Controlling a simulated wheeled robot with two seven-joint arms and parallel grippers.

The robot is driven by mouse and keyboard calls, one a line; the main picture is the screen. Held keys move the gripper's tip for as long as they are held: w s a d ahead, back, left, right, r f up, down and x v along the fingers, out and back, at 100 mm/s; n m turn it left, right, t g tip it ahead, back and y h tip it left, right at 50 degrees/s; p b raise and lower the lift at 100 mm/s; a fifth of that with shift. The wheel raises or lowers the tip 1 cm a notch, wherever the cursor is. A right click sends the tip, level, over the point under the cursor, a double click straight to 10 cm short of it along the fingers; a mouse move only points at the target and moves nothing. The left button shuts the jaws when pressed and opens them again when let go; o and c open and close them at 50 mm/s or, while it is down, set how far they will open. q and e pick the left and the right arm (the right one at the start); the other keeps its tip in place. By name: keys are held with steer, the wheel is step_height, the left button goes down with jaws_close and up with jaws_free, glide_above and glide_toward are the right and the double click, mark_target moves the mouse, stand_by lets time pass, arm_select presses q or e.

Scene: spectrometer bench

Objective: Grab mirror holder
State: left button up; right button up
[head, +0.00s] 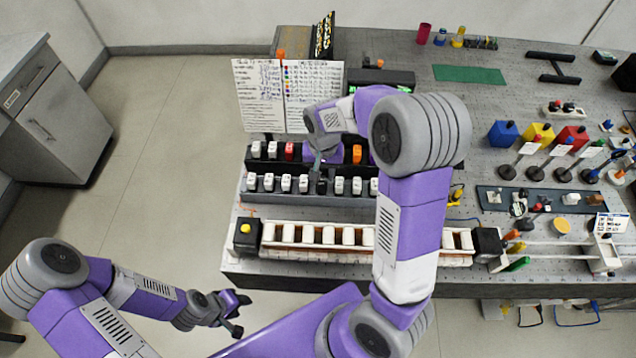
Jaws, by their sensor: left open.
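I cannot tell for sure which item is the mirror holder. Small mounts on round dark bases (536,174) stand at the right of the bench, and small optics lie on a dark tray (483,200) in front of them. My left gripper (238,315) is open and empty, low in front of the bench's left part. My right gripper (320,178) points down at the black racks of white blocks, far left of the mounts. Its fingertips are small and dark against the rack, so their opening is unclear. My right arm hides part of the bench middle.
Black racks (262,196) hold white, red and orange blocks. A long row of white blocks (308,234) runs along the bench front. Blue, yellow and red boxes (572,137) stand at right. A green mat (470,74) lies at the back, with clear bench around it.

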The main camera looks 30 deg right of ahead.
mark_target(322, 181)
steer(key=f, duration=0.5)
steer(key=shift+w+f, duration=0.25)
steer(key=shift+f, duration=0.1)
steer(key=shift+w, duration=0.1)
jaws_close()
